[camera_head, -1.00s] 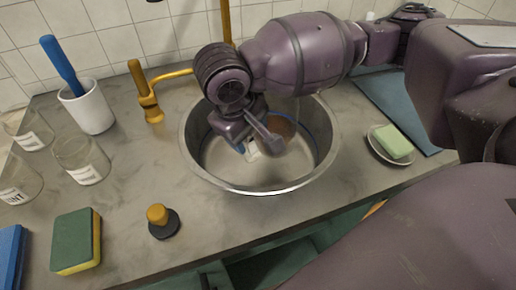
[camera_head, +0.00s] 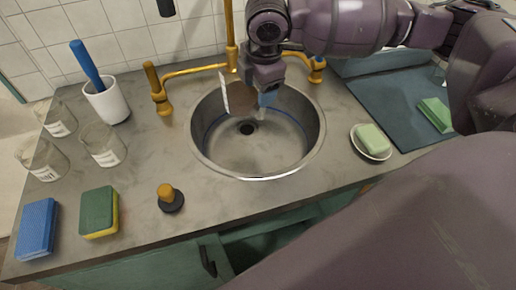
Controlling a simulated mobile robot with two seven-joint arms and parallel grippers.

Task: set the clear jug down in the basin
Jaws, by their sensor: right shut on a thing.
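The basin (camera_head: 312,150) is a round metal bowl sunk in the grey counter, with a dark drain hole in its floor. My right gripper (camera_head: 267,98) points down over the back part of the basin, its blue fingertips shut on the clear jug (camera_head: 240,98). The jug is hard to make out; a brownish round patch and a white label strip show just left of the fingers. I cannot tell whether it touches the basin. My left gripper is not in view.
A brass tap (camera_head: 232,45) rises behind the basin. A soap dish (camera_head: 386,152) stands to its right and a stopper (camera_head: 170,198) at front left. Clear labelled beakers (camera_head: 103,147), a white cup (camera_head: 108,105) and sponges (camera_head: 98,212) fill the left counter.

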